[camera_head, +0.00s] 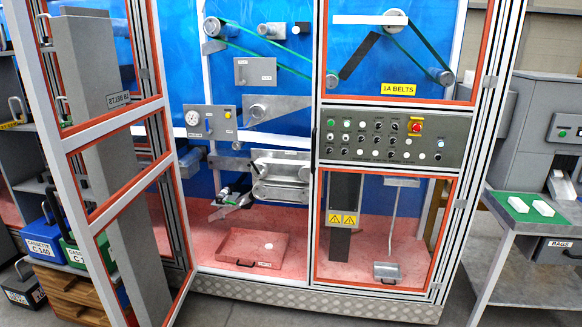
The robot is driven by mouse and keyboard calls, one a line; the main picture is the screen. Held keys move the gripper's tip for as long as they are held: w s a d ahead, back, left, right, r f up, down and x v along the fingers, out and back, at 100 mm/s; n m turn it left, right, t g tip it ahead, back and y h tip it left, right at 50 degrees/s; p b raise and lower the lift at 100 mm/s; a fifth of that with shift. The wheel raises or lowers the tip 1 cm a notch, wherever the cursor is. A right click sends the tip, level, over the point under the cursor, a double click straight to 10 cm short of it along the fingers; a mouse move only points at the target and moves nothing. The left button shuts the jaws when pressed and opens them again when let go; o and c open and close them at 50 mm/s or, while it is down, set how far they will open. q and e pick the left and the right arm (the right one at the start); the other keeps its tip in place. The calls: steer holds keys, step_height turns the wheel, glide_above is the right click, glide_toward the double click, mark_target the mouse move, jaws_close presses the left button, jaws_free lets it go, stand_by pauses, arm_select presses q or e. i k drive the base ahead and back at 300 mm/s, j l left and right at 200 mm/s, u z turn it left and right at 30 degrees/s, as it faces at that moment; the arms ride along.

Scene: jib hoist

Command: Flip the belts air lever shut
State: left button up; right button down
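A grey panel with a round gauge (194,118) and a small yellow part (227,114) is mounted inside the machine, behind the open door frame. A second grey panel (255,71) with a small label and a knob or lever sits above it to the right. I cannot read which of them carries the belts air lever, or tell its position. A yellow "1A BELTS" label (398,89) is on the right window, below a green belt (345,42). Neither of my grippers shows in the head view.
The open door (92,140) with orange-edged windows stands at left. A control panel (390,135) with several buttons and a red knob is right of centre. A red tray (240,248) lies on the machine floor. A side table (520,228) stands at right.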

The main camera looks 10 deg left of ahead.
mark_target(209, 132)
steer(key=i+u, duration=0.25)
steer(key=i, duration=0.2)
steer(key=i+u, duration=0.3)
steer(key=i+l+u, duration=0.25)
steer(key=i, duration=0.25)
steer(key=i+l, duration=0.55)
steer(key=i, duration=0.2)
steer(key=u, duration=1.3)
